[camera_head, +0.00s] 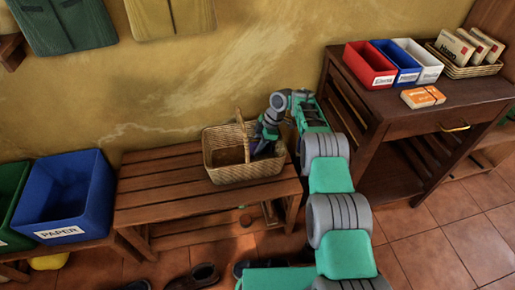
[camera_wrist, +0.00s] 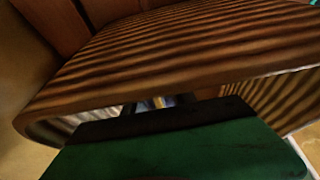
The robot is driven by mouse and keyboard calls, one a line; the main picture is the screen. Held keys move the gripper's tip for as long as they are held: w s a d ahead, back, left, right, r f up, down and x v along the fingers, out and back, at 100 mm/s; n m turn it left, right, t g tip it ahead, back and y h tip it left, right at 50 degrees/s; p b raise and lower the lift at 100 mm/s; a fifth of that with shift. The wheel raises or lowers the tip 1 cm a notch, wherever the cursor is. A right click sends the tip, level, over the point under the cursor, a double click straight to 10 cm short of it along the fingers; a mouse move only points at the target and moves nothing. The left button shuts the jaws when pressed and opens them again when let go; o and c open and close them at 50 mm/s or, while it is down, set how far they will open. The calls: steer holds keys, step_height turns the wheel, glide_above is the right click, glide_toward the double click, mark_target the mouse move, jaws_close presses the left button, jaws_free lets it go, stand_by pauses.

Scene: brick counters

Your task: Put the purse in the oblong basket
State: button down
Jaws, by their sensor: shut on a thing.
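The oblong wicker basket (camera_head: 228,172) stands on the wooden bench, its thin hoop handle (camera_head: 240,125) rising across it. My gripper (camera_head: 262,146) reaches down at the basket's right part, its dark fingers inside or just over the rim. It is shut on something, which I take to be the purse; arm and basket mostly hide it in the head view. In the wrist view a ribbed brown surface (camera_wrist: 190,45) with a smooth rounded edge fills the top, very close; I cannot tell whether it is purse or basket. Lighter weave (camera_wrist: 268,97) shows at the right.
A blue paper bin (camera_head: 67,192) stands left of the bench (camera_head: 160,185). At the right, a wooden table (camera_head: 385,108) carries red, blue and white boxes, orange packs (camera_head: 422,97) and a low wicker tray (camera_head: 465,70) with several packets. Shoes (camera_head: 203,274) lie on the floor.

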steer(key=shift+f+b, duration=0.25)
steer(key=shift+b, duration=0.05)
steer(key=c, duration=1)
jaws_free()
steer(key=shift+r, duration=0.15)
